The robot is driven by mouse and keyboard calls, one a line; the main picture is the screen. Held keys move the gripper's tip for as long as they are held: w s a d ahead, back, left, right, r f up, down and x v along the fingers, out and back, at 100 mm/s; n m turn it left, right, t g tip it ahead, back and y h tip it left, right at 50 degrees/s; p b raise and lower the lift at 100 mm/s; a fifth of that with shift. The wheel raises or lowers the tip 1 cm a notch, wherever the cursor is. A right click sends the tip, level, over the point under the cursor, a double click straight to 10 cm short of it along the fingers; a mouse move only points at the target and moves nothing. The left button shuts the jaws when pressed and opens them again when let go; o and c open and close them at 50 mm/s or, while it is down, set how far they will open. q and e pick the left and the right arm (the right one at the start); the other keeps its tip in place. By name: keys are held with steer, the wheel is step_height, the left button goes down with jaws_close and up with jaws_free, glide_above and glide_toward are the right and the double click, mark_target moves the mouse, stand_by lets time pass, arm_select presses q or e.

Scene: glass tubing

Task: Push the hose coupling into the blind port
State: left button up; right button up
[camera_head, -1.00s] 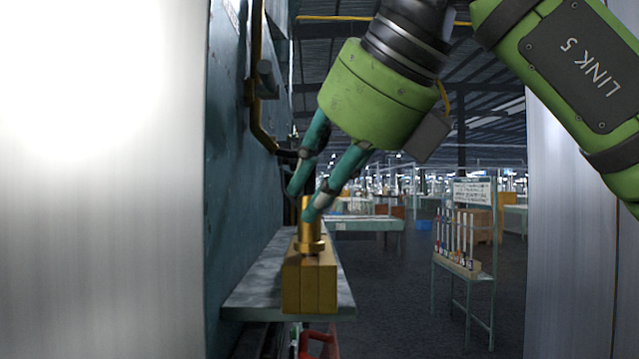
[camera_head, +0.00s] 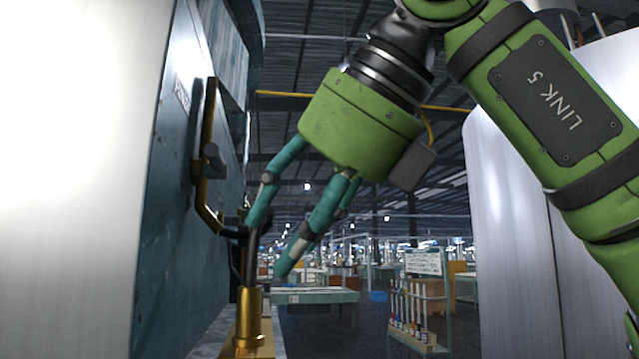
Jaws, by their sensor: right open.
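A brass coupling (camera_head: 249,318) with a wide collar stands upright on a yellow-brown block (camera_head: 262,353) at the lower middle of the head view. The frame's bottom edge cuts the block off. My right gripper (camera_head: 268,246) is above the coupling, teal fingers spread and pointing down-left. It is open and apart from the brass body. A dark tube-like shape (camera_head: 251,265) rises just above the coupling between the fingers; I cannot tell whether it joins the coupling. I cannot make out the blind port for certain. My left gripper is out of view.
A blue-grey panel (camera_head: 172,220) stands close on the left, with a brass-coloured pipe (camera_head: 203,165) on its face. A grey shelf (camera_head: 212,338) lies beside the block. A rack of tubes (camera_head: 420,310) stands farther back right. Floor between is open.

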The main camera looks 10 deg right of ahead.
steer(key=v, duration=0.5)
steer(key=shift+s+r, duration=0.25)
stand_by(0.3)
